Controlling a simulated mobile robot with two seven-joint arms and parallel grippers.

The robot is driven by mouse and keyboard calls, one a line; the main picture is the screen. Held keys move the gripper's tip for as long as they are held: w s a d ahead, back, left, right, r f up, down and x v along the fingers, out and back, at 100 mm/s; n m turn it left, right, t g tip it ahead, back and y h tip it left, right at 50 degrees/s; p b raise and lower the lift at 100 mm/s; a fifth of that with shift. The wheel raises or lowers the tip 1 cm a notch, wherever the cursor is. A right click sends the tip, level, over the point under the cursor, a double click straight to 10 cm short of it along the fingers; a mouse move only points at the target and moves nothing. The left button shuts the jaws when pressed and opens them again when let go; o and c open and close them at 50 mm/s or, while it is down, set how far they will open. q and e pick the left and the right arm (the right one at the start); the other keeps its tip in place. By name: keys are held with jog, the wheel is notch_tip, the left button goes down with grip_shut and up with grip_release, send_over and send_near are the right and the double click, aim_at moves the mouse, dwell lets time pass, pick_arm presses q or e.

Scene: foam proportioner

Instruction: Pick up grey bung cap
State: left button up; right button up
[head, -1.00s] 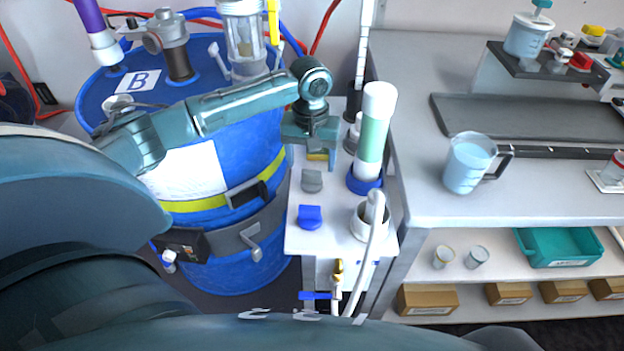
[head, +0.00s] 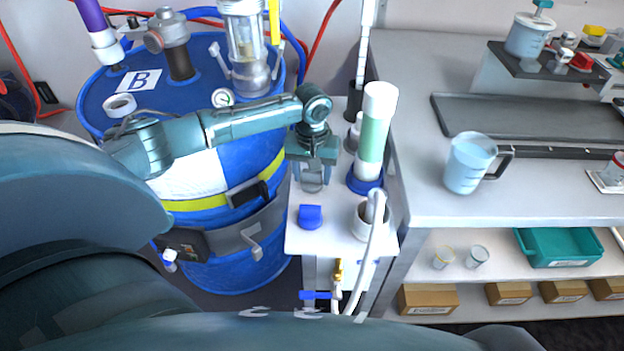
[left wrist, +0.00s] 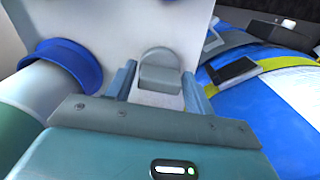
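In the head view the gripper partly hides the cap. My right gripper is not in view.
A blue cap (head: 310,216) sits just in front of the grey one. A white-green cylinder in a blue base (head: 364,180) and a white cup with a hose (head: 366,222) stand to the right. The blue drum (head: 222,190) is close on the left.

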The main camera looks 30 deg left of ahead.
pick_arm(q)
jog(key=c, duration=0.7)
